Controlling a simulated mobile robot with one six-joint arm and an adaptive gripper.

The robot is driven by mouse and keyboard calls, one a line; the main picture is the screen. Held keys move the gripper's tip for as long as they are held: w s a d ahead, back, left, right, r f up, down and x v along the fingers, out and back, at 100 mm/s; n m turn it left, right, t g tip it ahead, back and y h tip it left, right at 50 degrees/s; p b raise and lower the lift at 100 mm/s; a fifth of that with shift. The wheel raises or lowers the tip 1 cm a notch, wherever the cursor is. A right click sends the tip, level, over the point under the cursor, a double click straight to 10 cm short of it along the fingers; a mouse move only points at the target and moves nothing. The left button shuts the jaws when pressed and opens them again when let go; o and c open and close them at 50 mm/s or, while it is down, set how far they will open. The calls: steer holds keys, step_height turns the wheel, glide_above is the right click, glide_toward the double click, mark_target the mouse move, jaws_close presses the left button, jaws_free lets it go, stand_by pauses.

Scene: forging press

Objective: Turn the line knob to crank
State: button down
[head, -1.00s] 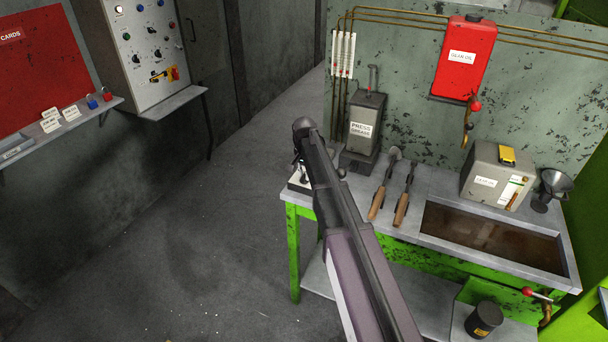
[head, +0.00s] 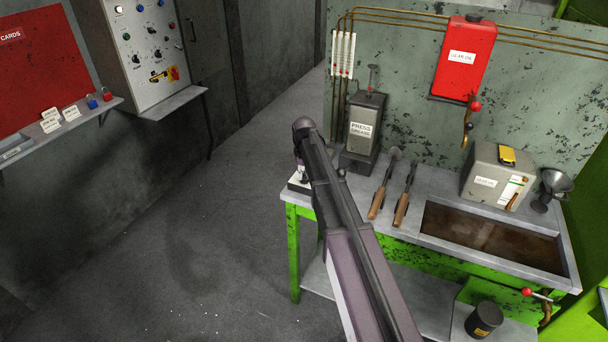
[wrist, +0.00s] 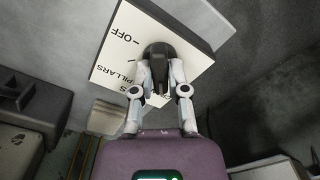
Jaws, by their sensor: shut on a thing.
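The line knob (wrist: 158,50) is black and round-topped, on a box with a white labelled face (wrist: 125,45) in the wrist view. The words OFF and PILLARS can be read on the face; no crank label can be made out. My gripper (wrist: 160,72) is shut on the knob, one finger on each side. Which mark the knob points to I cannot tell. In the head view my arm hides the knob, and only a bit of the white box (head: 296,186) shows at the bench's left corner.
The green-legged bench (head: 440,195) also bears a press grease can (head: 362,130), two brown-handled tools (head: 390,190) and a grey gear oil box (head: 490,175). A red gear oil tank (head: 464,60) hangs behind. Floor to the left is clear.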

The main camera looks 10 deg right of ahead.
steer(key=shift+n, duration=0.8)
steer(key=c, duration=0.6)
jaws_free()
steer(key=shift+c, duration=0.2)
steer(key=shift+m, duration=0.4)
